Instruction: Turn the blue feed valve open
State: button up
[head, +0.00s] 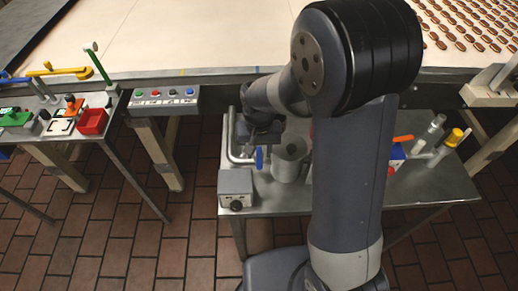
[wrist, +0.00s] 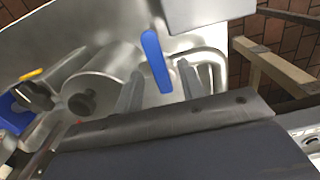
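The blue feed valve's lever (head: 259,158) hangs beside a metal pipe on the steel side table, just below my gripper (head: 262,143). In the wrist view the blue lever (wrist: 155,60) is a long flat handle, slightly tilted. My gripper (wrist: 160,90) is open, with one finger on each side of the lever's near end. Gaps show between the lever and both fingers. My arm covers part of the table in the head view, and the valve body is mostly hidden.
A grey cylindrical pot (head: 290,160) stands right of the lever, and a grey box with a knob (head: 236,188) stands in front. A bent metal pipe (head: 231,135) is close on the left. A button panel (head: 163,99) and the conveyor (head: 190,35) lie beyond.

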grip_shut()
dwell(0.5)
jog(key=shift+w+a+m+b, duration=0.35)
jog(key=shift+m+b, duration=0.1)
jog(key=shift+m, duration=2.3)
jog(key=shift+w+a+m+b, duration=0.4)
jog(key=shift+m+b, duration=0.1)
jog(key=shift+m, duration=2.2)
jog(key=shift+w+a+m+b, duration=0.35)
jog(key=shift+m+b, duration=0.1)
jog(key=shift+m, duration=2.3)
